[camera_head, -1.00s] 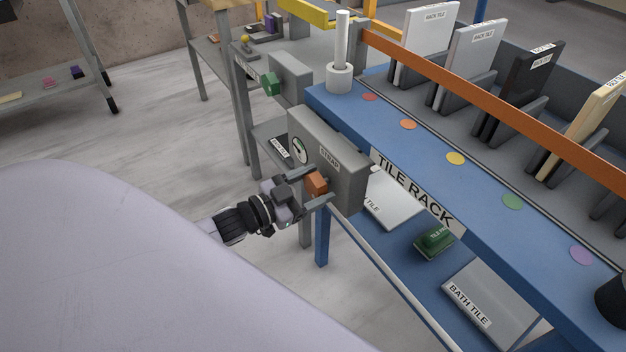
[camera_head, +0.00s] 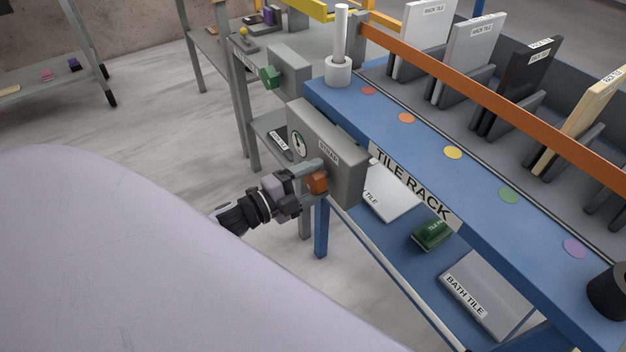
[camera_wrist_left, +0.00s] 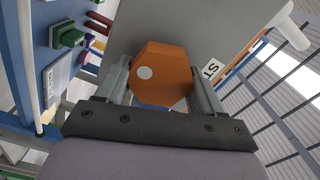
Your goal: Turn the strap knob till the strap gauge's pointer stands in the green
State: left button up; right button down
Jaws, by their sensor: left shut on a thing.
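The strap knob (camera_head: 316,183) is an orange, many-sided block on the front of a grey box labelled STRAP (camera_head: 345,172). In the left wrist view the knob (camera_wrist_left: 160,75) fills the space between the fingers, with a pale dot on its face. My left gripper (camera_head: 314,180) is shut on it, one finger on either side. The strap gauge (camera_head: 299,144) is a round white dial on the same box, left of the knob. It shows some green and a dark pointer, too small to read exactly. My right gripper is not in view.
A blue rack table (camera_head: 420,165) holds upright tiles behind an orange rail (camera_head: 480,85). A green block (camera_head: 432,235) and flat tiles lie on its lower shelf. Another grey box with a green knob (camera_head: 271,77) stands beyond the strap box.

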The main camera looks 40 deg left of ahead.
pick_arm(q)
jog(key=m+b, duration=0.1)
jog(key=m, duration=0.3)
jog(key=shift+d+f+m, duration=0.1)
jog(key=shift+f+m, duration=0.05)
jog(key=shift+m, duration=0.15)
jog(key=shift+m+b, duration=0.85)
jog(key=shift+m, duration=1.45)
jog(key=o, duration=1)
jog(key=shift+c, duration=0.2)
jog(key=v, duration=0.7)
